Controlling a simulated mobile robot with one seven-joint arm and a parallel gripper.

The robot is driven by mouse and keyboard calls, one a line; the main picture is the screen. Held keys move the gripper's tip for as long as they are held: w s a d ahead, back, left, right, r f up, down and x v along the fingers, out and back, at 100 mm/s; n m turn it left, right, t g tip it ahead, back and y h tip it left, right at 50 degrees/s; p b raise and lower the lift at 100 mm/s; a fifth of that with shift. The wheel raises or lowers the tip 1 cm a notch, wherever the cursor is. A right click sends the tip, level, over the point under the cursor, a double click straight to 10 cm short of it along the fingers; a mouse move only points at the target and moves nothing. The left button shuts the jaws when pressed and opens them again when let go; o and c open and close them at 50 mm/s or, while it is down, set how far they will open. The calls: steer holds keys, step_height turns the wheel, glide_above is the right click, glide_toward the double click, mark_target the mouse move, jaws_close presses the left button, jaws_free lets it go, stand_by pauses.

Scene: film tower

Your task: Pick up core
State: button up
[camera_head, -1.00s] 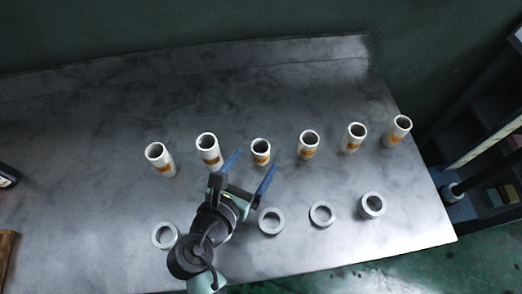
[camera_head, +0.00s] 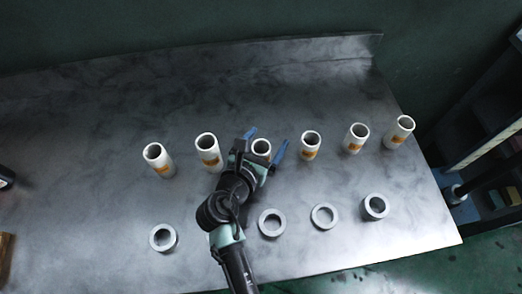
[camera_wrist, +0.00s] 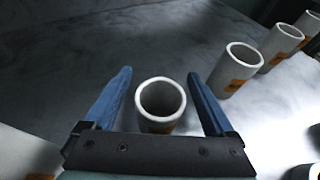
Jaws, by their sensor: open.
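Several white hollow cores with orange labels stand upright in a row on the metal table. One core (camera_head: 261,147) is between the two blue fingers of my gripper (camera_head: 266,142), its lower part hidden by the gripper. In the wrist view this core (camera_wrist: 161,101) stands between the open fingers of my gripper (camera_wrist: 160,85), with a gap on either side. The fingers reach past its near rim and do not appear to touch it.
Neighbouring cores stand to the left (camera_head: 208,150) and right (camera_head: 310,146). Several grey rings lie along the front, such as one ring (camera_head: 272,223). The metal table (camera_head: 200,90) is clear behind the row. A dark shelf (camera_head: 490,120) stands at the right.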

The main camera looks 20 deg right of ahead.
jaws_close()
